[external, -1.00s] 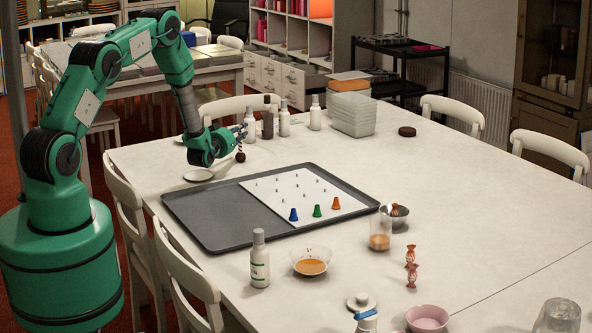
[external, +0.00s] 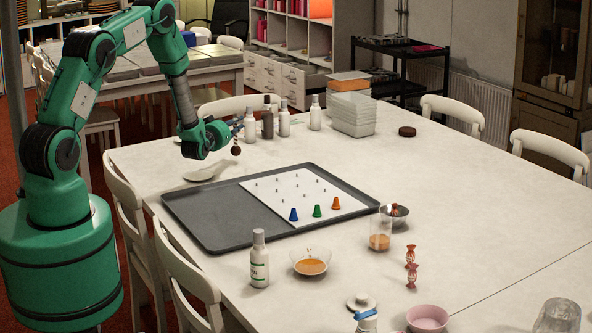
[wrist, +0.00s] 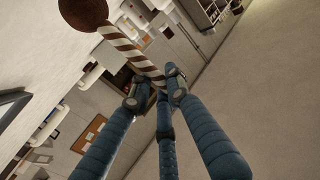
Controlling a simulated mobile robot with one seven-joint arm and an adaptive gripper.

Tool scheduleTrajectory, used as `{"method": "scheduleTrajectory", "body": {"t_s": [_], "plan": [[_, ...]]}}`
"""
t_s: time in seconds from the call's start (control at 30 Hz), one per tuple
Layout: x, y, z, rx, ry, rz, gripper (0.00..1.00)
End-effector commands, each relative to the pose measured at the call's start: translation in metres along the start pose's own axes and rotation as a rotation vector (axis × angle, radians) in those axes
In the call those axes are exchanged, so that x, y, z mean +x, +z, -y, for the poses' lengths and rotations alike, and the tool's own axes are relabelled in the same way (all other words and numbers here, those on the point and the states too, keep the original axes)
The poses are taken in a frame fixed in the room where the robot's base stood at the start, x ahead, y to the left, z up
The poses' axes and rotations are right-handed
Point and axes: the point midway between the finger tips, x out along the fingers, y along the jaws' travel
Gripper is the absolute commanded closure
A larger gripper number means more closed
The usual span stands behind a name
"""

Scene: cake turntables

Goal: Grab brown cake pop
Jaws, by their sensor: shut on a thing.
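The brown cake pop (external: 236,150) hangs in the air above the far left part of the table, near my gripper (external: 240,128). In the wrist view its round brown head (wrist: 84,14) is at the upper left, on a brown-and-white striped stick (wrist: 130,48). My gripper's blue fingers (wrist: 155,90) are shut on the stick. The head is clear of the fingers. A white plate (external: 207,170) lies on the table below and to the left of the cake pop.
A dark tray (external: 215,222) with a white pegged board (external: 305,190) and blue, green and orange cones lies to the right and front. Several bottles (external: 283,120) and stacked boxes (external: 352,113) stand behind.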

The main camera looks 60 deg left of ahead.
Motion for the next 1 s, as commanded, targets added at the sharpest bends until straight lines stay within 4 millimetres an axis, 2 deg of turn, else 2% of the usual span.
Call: {"method": "scheduleTrajectory", "body": {"t_s": [0.3, 0.5, 0.7, 1.0], "plan": [[-0.071, -0.01, 0.003, 0.0, 0.0, -0.001, 1.0], [-0.105, -0.012, 0.005, 0.0, 0.0, -0.002, 1.0], [-0.124, -0.013, 0.005, 0.0, 0.0, -0.003, 1.0], [-0.129, -0.014, 0.006, 0.0, 0.0, -0.003, 1.0]]}}
